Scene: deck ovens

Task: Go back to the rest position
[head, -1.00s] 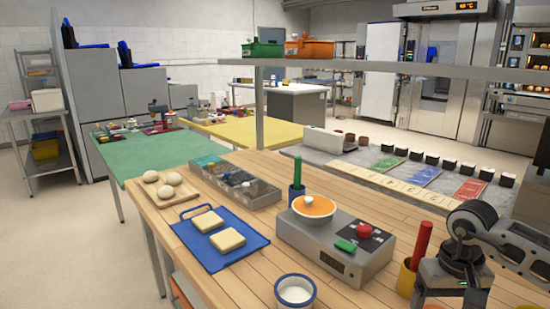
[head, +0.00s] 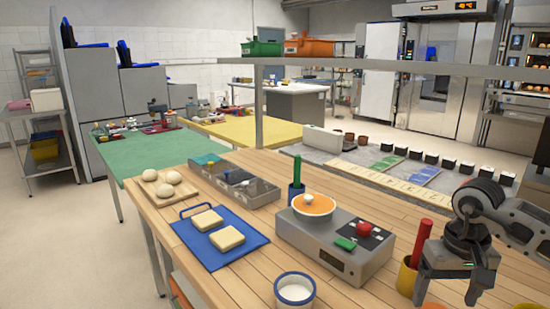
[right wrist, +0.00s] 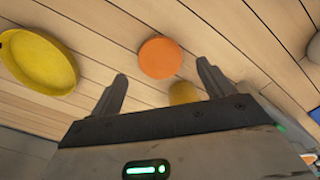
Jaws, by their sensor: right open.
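My right gripper (head: 447,298) is in the lower right of the head view, above the wooden table's right part, with its fingers pointing down. Its jaws are apart with nothing between them. In the right wrist view both fingers of my right gripper (right wrist: 162,72) stand apart. Beyond them are an orange round thing (right wrist: 159,57) and part of a yellow thing (right wrist: 184,93) over a planked surface. My left gripper is in no view.
A yellow cup (head: 406,281) with a red stick (head: 421,243) stands close left of my right gripper. A grey scale (head: 335,257) with an orange pan (head: 314,205), a white cup (head: 295,290) and a blue board (head: 190,240) stand further left. An overhead shelf (head: 400,67) spans the back.

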